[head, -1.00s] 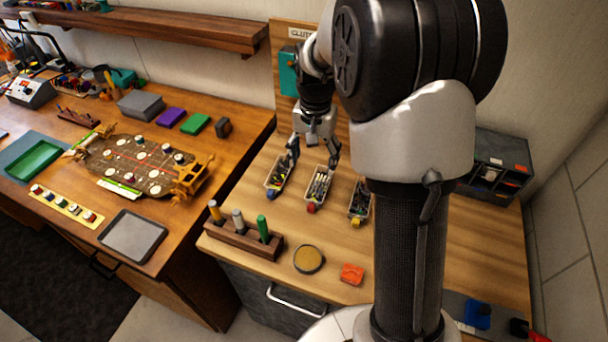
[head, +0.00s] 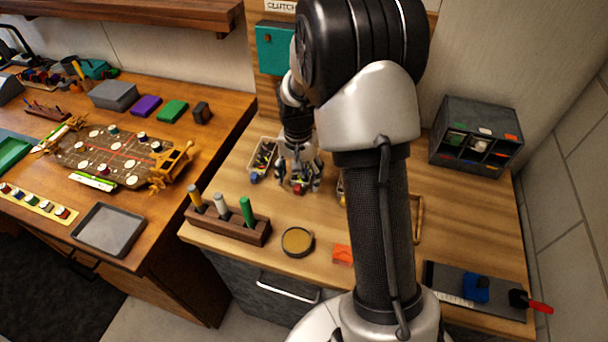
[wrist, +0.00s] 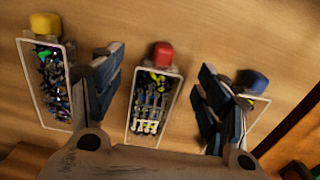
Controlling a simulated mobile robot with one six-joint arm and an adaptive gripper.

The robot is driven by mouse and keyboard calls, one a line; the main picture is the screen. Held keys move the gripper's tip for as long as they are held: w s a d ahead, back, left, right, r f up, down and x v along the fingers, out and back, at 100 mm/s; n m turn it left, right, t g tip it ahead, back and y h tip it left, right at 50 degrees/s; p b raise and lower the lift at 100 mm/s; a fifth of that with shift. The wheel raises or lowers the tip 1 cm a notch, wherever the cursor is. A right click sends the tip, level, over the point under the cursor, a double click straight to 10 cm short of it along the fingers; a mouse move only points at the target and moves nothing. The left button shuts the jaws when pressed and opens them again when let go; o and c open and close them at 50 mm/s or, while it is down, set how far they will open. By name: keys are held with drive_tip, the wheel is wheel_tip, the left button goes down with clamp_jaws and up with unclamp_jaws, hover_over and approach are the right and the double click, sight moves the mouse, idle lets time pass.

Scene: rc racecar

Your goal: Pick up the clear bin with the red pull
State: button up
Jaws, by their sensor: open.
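The clear bin with the red pull (wrist: 156,98) is in the middle of the wrist view, with small metal and yellow-green parts inside. Its red pull (wrist: 162,55) points to the top of that view. My gripper (wrist: 162,70) is open and empty, one finger on each side of this bin, with visible gaps to both. In the head view my gripper (head: 300,178) is low over the bin and hides most of it; only the red pull (head: 297,189) shows clearly. Whether the fingertips reach down beside the bin walls, I cannot tell.
A bin with a yellow pull (wrist: 45,24) and one with a blue pull (wrist: 252,82) flank it closely; the right finger overlaps the blue-pull bin in the wrist view. A wooden tool block (head: 228,225), a round tin (head: 297,241) and a dark drawer organiser (head: 477,137) stand nearby.

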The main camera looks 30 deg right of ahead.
wheel_tip(320, 180, down, 3)
drive_tip(key=shift+r, duration=0.2)
drive_tip(key=shift+c, duration=0.3)
drive_tip(key=c, duration=1.2)
